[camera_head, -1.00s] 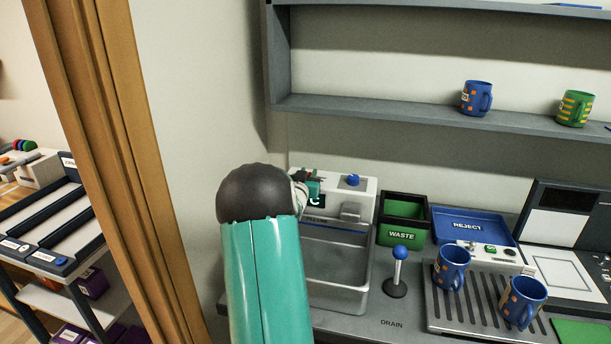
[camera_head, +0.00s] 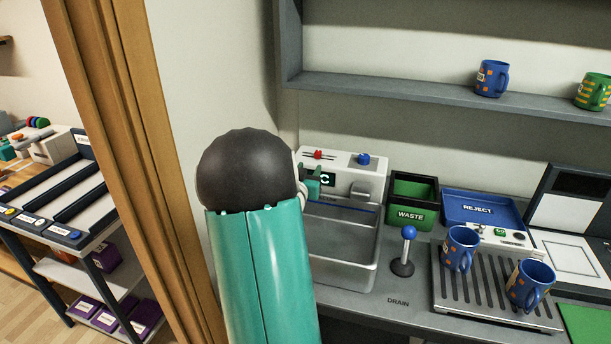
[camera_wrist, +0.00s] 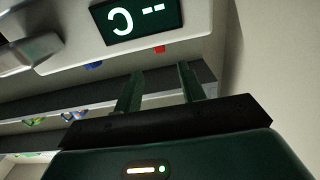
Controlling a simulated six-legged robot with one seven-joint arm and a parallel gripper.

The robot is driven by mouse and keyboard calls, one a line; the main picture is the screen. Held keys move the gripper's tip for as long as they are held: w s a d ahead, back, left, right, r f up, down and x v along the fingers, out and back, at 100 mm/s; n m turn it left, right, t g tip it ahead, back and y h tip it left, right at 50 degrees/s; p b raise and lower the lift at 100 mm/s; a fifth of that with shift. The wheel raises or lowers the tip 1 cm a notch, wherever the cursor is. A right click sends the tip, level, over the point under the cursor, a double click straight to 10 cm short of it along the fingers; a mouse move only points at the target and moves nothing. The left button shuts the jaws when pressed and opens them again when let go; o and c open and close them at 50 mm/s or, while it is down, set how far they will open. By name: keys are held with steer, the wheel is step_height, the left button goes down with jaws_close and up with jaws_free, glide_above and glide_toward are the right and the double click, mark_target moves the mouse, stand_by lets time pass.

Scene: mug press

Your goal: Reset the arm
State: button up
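My gripper (camera_wrist: 160,90) shows in the wrist view with its two green fingers apart and nothing between them. In the head view my teal arm with its dark round joint hides most of the gripper; a green part of it (camera_head: 312,186) shows in front of the white machine (camera_head: 345,172). The machine has a red knob (camera_head: 318,154), a blue knob (camera_head: 363,159) and a dark display, above a grey basin (camera_head: 345,275). In the wrist view the display (camera_wrist: 137,18) appears upside down, beyond the fingertips.
A blue-topped lever (camera_head: 404,262) stands right of the basin. Two blue mugs (camera_head: 459,249) (camera_head: 530,284) stand on the drain rack (camera_head: 480,310). Behind are a green waste bin (camera_head: 412,215) and blue reject tray (camera_head: 482,209). The shelf (camera_head: 420,94) holds a blue mug (camera_head: 491,79) and green mug (camera_head: 593,92).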

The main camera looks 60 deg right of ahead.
steer(key=a, duration=0.2)
steer(key=shift+s+a, duration=0.25)
steer(key=shift+a, duration=0.1)
stand_by(0.4)
